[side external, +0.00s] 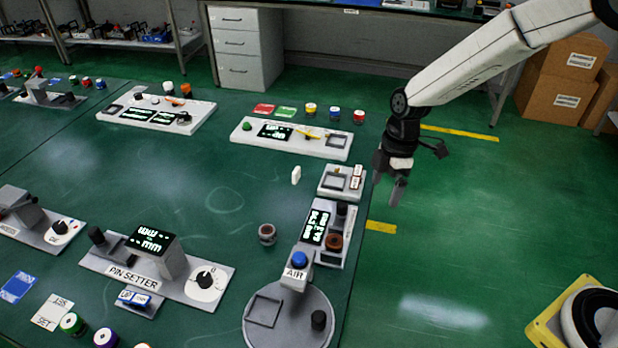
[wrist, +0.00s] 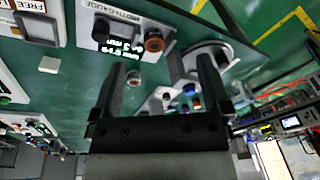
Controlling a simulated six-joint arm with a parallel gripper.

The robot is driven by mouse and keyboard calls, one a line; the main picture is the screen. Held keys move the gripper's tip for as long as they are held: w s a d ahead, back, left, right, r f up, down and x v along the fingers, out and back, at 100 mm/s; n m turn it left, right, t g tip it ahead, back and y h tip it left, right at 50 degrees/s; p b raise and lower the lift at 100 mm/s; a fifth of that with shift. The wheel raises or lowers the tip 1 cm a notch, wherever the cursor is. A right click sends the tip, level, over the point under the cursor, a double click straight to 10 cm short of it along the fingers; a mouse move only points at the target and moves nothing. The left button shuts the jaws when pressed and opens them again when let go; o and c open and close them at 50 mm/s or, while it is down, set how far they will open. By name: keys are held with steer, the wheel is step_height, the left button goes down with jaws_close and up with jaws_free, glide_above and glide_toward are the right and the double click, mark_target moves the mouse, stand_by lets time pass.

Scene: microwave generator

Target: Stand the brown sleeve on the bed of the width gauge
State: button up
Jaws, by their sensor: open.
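The width gauge (side external: 321,253) lies near the table's right edge; its labelled body shows at the top of the wrist view (wrist: 128,12). It has a lit display and a black post. A brown sleeve (side external: 333,242) with a dark opening stands upright on the gauge beside the display; it also shows in the wrist view (wrist: 154,41). I cannot tell how squarely it sits on the bed. My gripper (side external: 389,184) is open and empty, raised beyond the table's right edge, apart from the sleeve. Its two fingers show spread in the wrist view (wrist: 160,62).
A greyish ring (side external: 267,234) stands on the table left of the gauge. The round AIR stand (side external: 262,335) is close in front of the gauge. A small tray unit (side external: 329,191) and a white block (side external: 296,175) are behind it. The table's middle is clear.

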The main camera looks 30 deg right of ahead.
steer(key=s+d+r+m+t+h, duration=0.1)
steer(key=s+d+m, duration=0.2)
steer(key=s+m, duration=0.4)
steer(key=s+d+r+m+t+h, duration=0.1)
steer(key=s+d+r+m+t, duration=0.1)
steer(key=s+d+m, duration=0.2)
steer(key=s+m, duration=0.2)
steer(key=m, duration=0.2)
steer(key=shift+s+r+m, duration=0.15)
steer(key=shift+s+m, duration=0.15)
steer(key=shift+s, duration=0.1)
